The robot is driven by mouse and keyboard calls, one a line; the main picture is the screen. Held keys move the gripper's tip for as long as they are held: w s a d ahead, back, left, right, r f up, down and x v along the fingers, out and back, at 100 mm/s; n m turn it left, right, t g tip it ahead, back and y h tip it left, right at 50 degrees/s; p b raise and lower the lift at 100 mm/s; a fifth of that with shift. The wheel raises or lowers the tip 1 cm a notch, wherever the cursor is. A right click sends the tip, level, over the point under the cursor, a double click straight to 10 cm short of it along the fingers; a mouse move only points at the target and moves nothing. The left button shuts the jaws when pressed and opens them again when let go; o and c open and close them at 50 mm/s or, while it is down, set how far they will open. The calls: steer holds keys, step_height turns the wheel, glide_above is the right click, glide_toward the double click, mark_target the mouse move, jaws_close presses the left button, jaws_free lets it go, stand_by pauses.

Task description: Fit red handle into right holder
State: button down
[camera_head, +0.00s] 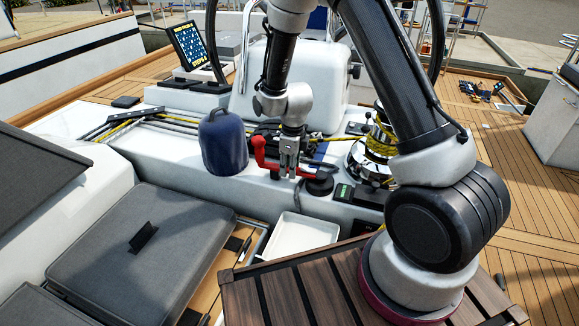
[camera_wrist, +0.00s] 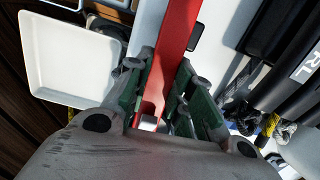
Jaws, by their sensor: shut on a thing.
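The red handle (camera_head: 270,166) is in my gripper (camera_head: 288,173), above the white cockpit ledge. Its left end bends upward, and its right end reaches toward a round black piece (camera_head: 320,184). In the wrist view the handle (camera_wrist: 179,40) runs between the green-padded fingers of my gripper (camera_wrist: 168,82), which are shut on it. The handle's far end leaves the top of that picture. I cannot clearly make out the right holder; I cannot tell whether the round black piece is part of it.
A white tray (camera_head: 305,236) lies below the ledge; it also shows in the wrist view (camera_wrist: 74,94). A dark blue canister (camera_head: 223,143) stands left of my gripper. A winch (camera_head: 376,146) with yellow rope stands to the right. Dark bundled gear lies behind the handle.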

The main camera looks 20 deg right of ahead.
steer(key=c, duration=0.7)
jaws_free()
steer(key=shift+r, duration=4.55)
